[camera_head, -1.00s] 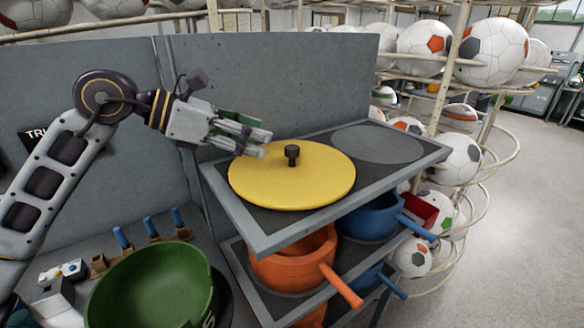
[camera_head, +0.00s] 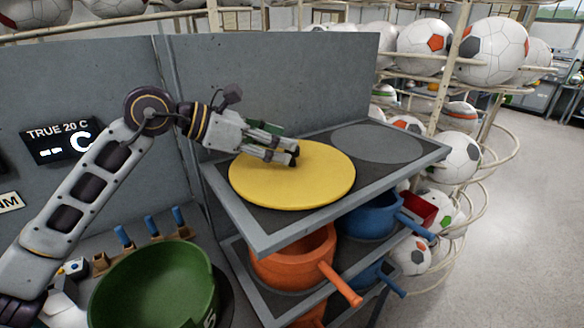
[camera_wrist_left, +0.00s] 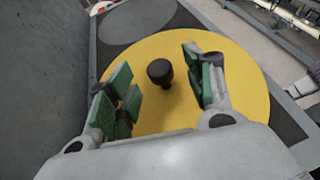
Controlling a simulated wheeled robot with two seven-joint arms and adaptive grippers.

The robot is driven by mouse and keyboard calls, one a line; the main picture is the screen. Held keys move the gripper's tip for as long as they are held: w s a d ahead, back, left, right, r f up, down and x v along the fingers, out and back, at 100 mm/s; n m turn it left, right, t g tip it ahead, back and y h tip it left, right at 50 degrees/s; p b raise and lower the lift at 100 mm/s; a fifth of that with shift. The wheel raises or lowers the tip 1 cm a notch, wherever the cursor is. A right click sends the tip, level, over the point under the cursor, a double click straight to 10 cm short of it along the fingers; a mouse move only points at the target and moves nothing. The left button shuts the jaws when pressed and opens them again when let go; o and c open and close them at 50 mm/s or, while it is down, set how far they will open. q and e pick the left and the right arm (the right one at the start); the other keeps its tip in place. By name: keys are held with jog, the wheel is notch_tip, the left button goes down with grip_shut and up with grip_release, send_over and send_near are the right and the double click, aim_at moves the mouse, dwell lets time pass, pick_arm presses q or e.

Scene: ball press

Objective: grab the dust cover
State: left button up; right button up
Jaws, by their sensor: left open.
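The dust cover is a flat yellow disc (camera_head: 310,185) lying on the top shelf of a grey rack. Its black knob (camera_wrist_left: 160,72) stands upright at its middle in the left wrist view; in the head view the gripper hides most or all of it. My left gripper (camera_head: 290,153) is over the disc at the knob. In the left wrist view the left gripper (camera_wrist_left: 162,85) is open, with its green-padded fingers on either side of the knob and apart from it. My right gripper is not in view.
The rack's top shelf (camera_head: 262,232) has an empty grey round spot (camera_head: 376,143) beside the disc. Orange (camera_head: 292,262) and blue (camera_head: 368,217) pots sit below, handles sticking out. A green bowl (camera_head: 150,285) stands at lower left. A grey wall panel (camera_head: 300,80) rises behind.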

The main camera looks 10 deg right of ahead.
aim_at(292, 160)
pick_arm(q)
jog(key=shift+p+x, duration=0.4)
jog(key=shift+x, duration=1.75)
jog(key=shift+w, duration=0.1)
grip_shut()
